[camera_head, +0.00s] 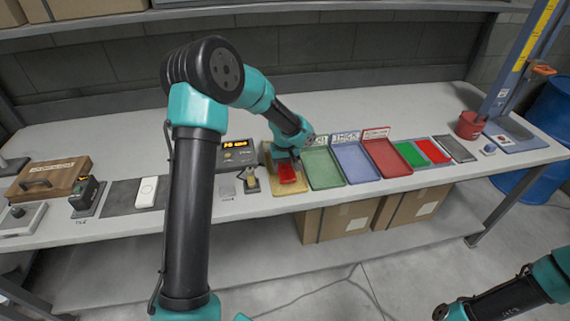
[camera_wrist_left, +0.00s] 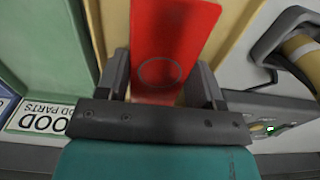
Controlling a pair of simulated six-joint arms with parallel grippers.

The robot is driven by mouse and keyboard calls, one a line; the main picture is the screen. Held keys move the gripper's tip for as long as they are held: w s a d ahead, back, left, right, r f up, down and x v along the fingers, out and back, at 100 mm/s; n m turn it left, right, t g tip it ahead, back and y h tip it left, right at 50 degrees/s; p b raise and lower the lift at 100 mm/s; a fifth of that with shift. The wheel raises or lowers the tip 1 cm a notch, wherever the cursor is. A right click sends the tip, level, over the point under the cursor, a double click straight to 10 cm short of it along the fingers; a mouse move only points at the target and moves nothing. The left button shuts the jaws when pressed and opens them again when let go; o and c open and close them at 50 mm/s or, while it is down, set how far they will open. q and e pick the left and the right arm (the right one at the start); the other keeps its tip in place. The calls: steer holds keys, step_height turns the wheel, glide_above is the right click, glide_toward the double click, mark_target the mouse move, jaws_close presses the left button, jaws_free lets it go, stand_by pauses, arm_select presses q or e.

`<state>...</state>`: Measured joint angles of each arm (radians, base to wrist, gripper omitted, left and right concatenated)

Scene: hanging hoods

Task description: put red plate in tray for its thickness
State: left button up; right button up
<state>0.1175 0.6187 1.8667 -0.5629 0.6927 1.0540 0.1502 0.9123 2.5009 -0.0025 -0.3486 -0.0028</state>
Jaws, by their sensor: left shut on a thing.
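The red plate (camera_head: 287,174) is at the yellow tray (camera_head: 291,198), the leftmost of the coloured trays on the bench. My left gripper (camera_head: 286,158) reaches down over this tray and is shut on the plate. In the left wrist view the flat red plate (camera_wrist_left: 172,45) lies between the two dark fingers (camera_wrist_left: 165,85), with the yellow tray (camera_wrist_left: 115,22) around it. I cannot tell whether the plate touches the tray floor. A green tray (camera_head: 323,168), a blue tray (camera_head: 355,163) and a red tray (camera_head: 387,158) stand to the right, with label signs behind. My right gripper is out of view.
A green plate (camera_head: 411,155) and another red plate (camera_head: 433,151) lie on dark mats to the right. A wooden case (camera_head: 50,178) is far left.

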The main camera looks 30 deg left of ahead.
arm_select(q)
steer(key=shift+f, duration=0.55)
stand_by(0.8)
steer(key=o, duration=1.1)
step_height(320, 180, up, 17)
steer(key=shift+r, duration=0.2)
